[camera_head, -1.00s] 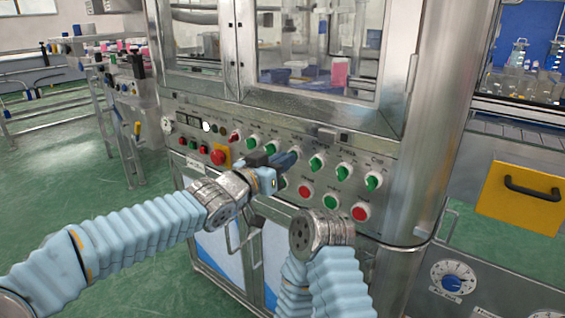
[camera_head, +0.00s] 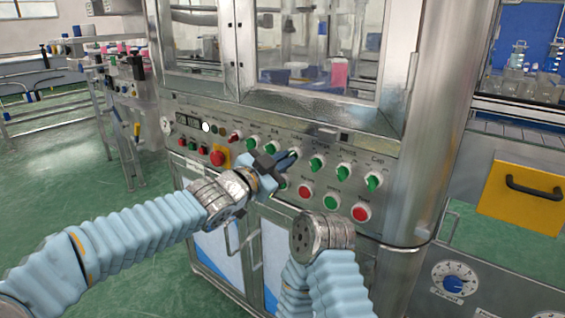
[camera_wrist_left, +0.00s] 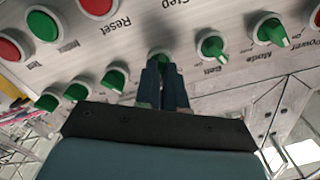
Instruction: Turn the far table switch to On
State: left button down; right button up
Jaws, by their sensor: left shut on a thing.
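My left gripper (camera_head: 291,157) is at the front control panel, with its dark fingers closed on a green rotary switch in the upper row. In the left wrist view, the fingers (camera_wrist_left: 162,72) reach up to this switch (camera_wrist_left: 160,54), whose green top shows between and beyond the tips. The fingers cover most of the knob, so its exact pointing angle is hard to tell. Its label is not readable, so I cannot confirm by name that it is the far table switch. My right arm's wrist shows low in the middle; its gripper is not visible.
More green switches (camera_head: 316,163) continue right along the row. Red and green push buttons (camera_head: 330,202) sit below. A red emergency button (camera_head: 218,156) on yellow is left of the gripper. A yellow drawer (camera_head: 520,198) and blue dial (camera_head: 454,277) are at the right.

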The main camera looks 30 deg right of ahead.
dwell(0.4)
pick_arm(q)
jog(key=c, duration=1.2)
grip_release()
jog(key=shift+a, duration=0.1)
jog(key=b+v, duration=0.1)
jog(key=v, duration=1.2)
jog(key=shift+s+a, duration=0.1)
jog(key=shift+a, duration=0.2)
jog(key=shift+f, duration=0.1)
